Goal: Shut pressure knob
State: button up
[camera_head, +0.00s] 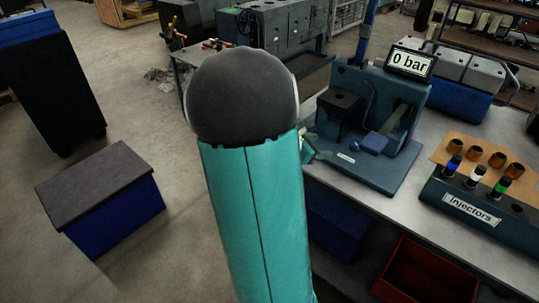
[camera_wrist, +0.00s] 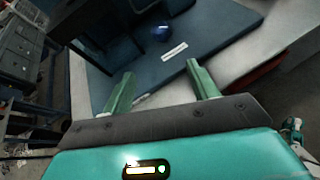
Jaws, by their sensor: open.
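The dark blue test stand (camera_head: 400,170) stands on the bench, with a screen (camera_head: 410,62) reading "0 bar" at its top. A small round blue part (camera_wrist: 162,33) sits on its base beyond a white label (camera_wrist: 174,50); it may be the pressure knob, but the blur leaves this unsure. My gripper (camera_wrist: 161,75) is open with nothing between its two green fingers. Its tips point at the front of the stand's base, short of the label and the round part. In the head view my arm hides most of my gripper, and only a green bit shows beside the stand.
An injector rack (camera_head: 470,208) with several injectors stands right of the stand on the grey bench (camera_head: 440,238). A red bin (camera_head: 425,275) is below the bench edge. A blue box with a dark top (camera_head: 95,180) stands on the floor at left, with open floor around it.

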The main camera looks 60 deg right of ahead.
jog(key=w+a+r+m+t+y, duration=0.1)
jog(key=w+a+m, duration=0.2)
jog(key=a, duration=0.4)
jog(key=w+a+r+m+t+y, duration=0.2)
jog(key=w+a+m, duration=0.1)
jog(key=a, duration=0.5)
jog(key=shift+w+r, duration=0.3)
jog(key=shift+w, duration=0.2)
jog(key=shift+d, duration=0.1)
